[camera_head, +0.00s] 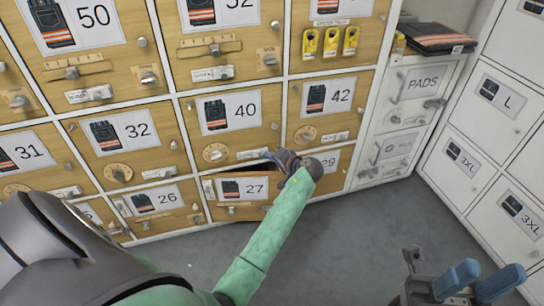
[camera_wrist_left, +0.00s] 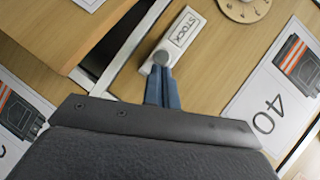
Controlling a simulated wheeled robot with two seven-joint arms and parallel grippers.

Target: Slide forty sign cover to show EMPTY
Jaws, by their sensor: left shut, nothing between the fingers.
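In the left wrist view the sign (camera_wrist_left: 184,36) reads STOCK. A round grey knob (camera_wrist_left: 160,58) sits at one end of the sign. My left gripper (camera_head: 272,157) is at the sign's right end in the head view. In the left wrist view its blue fingers (camera_wrist_left: 162,88) are shut and empty, with their tips at the knob; I cannot tell if they touch it. My right gripper (camera_head: 478,282) is open and empty, low at the right.
The compartment 27 front (camera_head: 242,188) below stands slightly ajar, with a dark gap (camera_head: 232,170) at its top. Wooden lockers with similar signs and knobs surround it. White lockers (camera_head: 500,110) stand at the right. The grey floor (camera_head: 360,235) is clear between.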

